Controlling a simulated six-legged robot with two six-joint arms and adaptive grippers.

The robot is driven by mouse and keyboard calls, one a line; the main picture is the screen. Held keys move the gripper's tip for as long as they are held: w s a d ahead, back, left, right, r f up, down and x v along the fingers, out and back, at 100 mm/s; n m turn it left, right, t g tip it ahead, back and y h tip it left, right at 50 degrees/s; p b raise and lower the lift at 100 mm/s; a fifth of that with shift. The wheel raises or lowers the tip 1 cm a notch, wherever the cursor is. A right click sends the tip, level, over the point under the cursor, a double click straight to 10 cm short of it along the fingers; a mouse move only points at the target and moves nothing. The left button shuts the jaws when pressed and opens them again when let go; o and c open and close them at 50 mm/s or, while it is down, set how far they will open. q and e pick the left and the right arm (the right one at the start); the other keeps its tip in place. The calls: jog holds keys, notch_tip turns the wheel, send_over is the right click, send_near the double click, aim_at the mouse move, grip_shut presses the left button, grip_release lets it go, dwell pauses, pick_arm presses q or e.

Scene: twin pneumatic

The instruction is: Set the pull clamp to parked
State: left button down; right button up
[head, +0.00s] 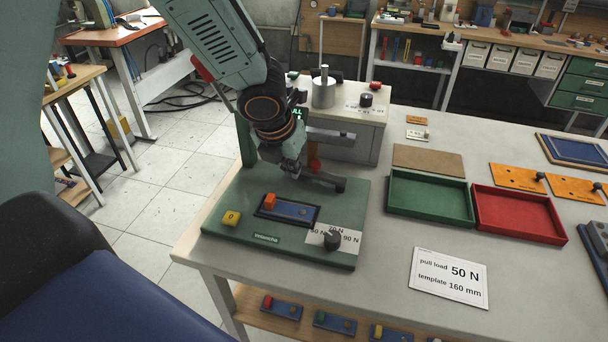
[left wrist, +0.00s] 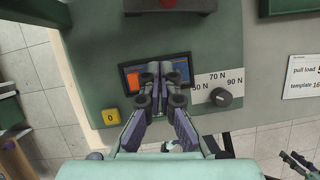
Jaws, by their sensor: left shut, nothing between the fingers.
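The twin pneumatic fixture is a green base plate (head: 225,208) on the left of the table. It carries a blue piece (head: 291,209) with an orange block (head: 269,201), a yellow button marked 0 (head: 231,218) and a black load knob (head: 332,240). A dark bar (head: 328,179) with a rounded black end lies across its far side; I cannot tell if it is the pull clamp. My left gripper (head: 290,168) is shut and empty above the plate. In the left wrist view its fingertips (left wrist: 161,70) cover part of the blue piece.
A green tray (head: 430,217) and a red tray (head: 520,237) stand to the right. A card (head: 449,278) reads pull load 50 N, template 160 mm. A grey box (head: 350,133) stands behind the plate. What looks like my right gripper (left wrist: 299,162) shows at the lower right edge.

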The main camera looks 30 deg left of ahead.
aim_at(317, 170)
pick_arm(q)
jog(key=b+x, duration=0.2)
jog(key=x, duration=0.4)
jog(key=shift+w+f, duration=0.1)
jog(key=shift+f, duration=0.25)
jog(key=shift+w+f, duration=0.2)
jog(key=shift+w+r+p, duration=0.25)
jog(key=shift+w+p, duration=0.05)
jog(key=shift+p, duration=0.25)
jog(key=w+p, duration=0.1)
jog(key=p, duration=0.1)
jog(key=w+p, duration=0.2)
jog(key=shift+a, duration=0.2)
jog(key=shift+f, duration=0.1)
jog(key=shift+w, duration=0.15)
